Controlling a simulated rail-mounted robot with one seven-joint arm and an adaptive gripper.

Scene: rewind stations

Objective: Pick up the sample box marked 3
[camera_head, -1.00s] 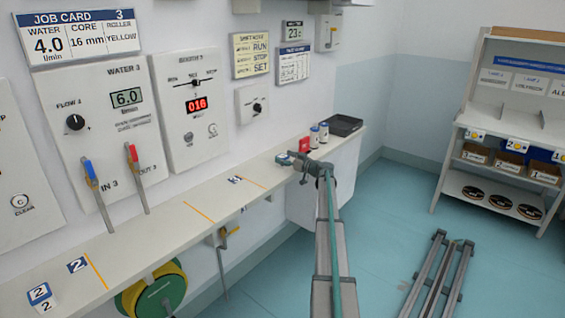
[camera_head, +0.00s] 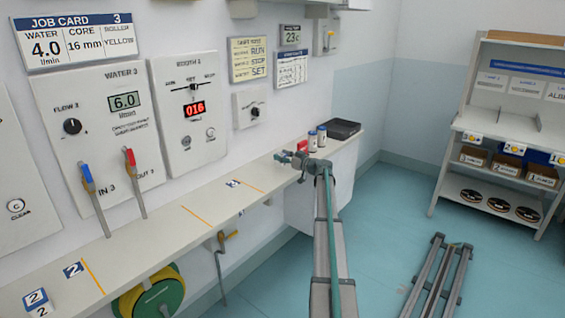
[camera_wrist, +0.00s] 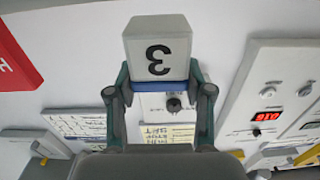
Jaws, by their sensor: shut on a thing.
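The sample box marked 3 (camera_wrist: 157,25) is a pale box with a dark 3, upside down in the wrist view, and a blue band at its lower edge. My gripper (camera_wrist: 158,88) is shut on it, one finger on each side. In the head view my gripper (camera_head: 289,158) is over the far part of the wall shelf. The box is too small and covered there to make out clearly, so any gap to the shelf is hard to judge.
The long shelf (camera_head: 150,232) runs along the wall. A red item (camera_head: 302,145), two small canisters (camera_head: 317,137) and a black tray (camera_head: 342,129) are just beyond my gripper. A box marked 2 (camera_head: 37,301) is at near left. A rack (camera_head: 510,130) stands at right.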

